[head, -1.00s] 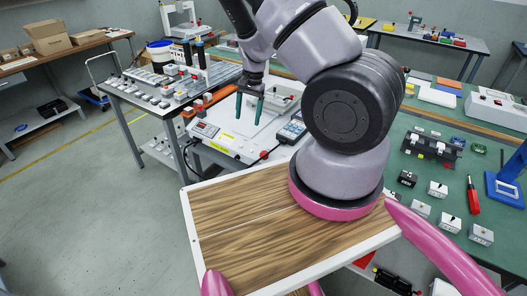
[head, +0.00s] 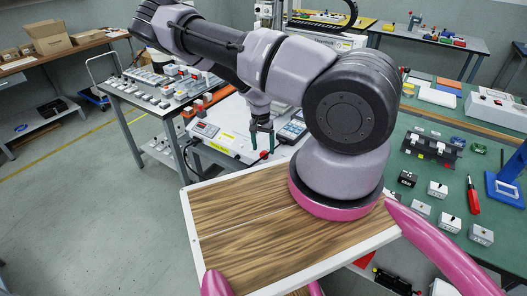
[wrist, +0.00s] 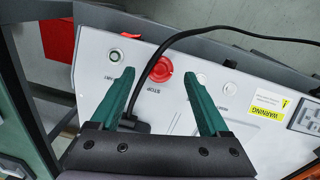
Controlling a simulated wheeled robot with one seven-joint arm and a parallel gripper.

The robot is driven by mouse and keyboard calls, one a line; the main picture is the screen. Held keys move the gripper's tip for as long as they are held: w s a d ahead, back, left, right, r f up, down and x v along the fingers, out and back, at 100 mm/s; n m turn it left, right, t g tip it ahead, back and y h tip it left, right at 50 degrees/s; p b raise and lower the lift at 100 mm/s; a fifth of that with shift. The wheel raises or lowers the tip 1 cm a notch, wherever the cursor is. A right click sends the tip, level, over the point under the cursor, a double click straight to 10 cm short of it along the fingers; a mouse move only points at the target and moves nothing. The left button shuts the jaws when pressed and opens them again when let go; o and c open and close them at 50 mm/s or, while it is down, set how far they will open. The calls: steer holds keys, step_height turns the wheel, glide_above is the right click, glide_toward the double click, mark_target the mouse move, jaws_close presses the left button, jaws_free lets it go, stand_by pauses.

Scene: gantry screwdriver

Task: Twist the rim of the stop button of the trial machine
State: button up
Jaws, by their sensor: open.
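The trial machine (head: 228,139) is a white-topped unit with a control panel, left of my arm in the head view. In the wrist view its sloped panel (wrist: 200,92) carries a red round stop button (wrist: 161,69) with "STOP" printed beside it. My gripper (head: 262,130) is open and empty. In the wrist view its two green fingers (wrist: 158,80) point at the panel, one on each side of the stop button, with clear gaps. I cannot tell whether the fingertips are level with the button's rim. In the head view the fingers hide part of the panel front.
A green start button (wrist: 114,55) sits left of the stop button. A yellow warning label (wrist: 268,106) is at the right.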

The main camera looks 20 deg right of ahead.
steer(key=shift+f, duration=1.15)
jaws_close()
steer(key=shift+m, duration=0.3)
steer(key=m+t, duration=0.1)
steer(key=m, duration=0.1)
steer(key=shift+s+d+m+y, duration=0.1)
steer(key=shift+s+m+y, duration=0.05)
steer(key=shift+m+y, duration=0.2)
steer(key=shift+s+m+t+y, duration=0.1)
steer(key=shift+m+t+y, duration=0.35)
steer(key=shift+m, duration=1.3)
steer(key=shift+t, duration=0.25)
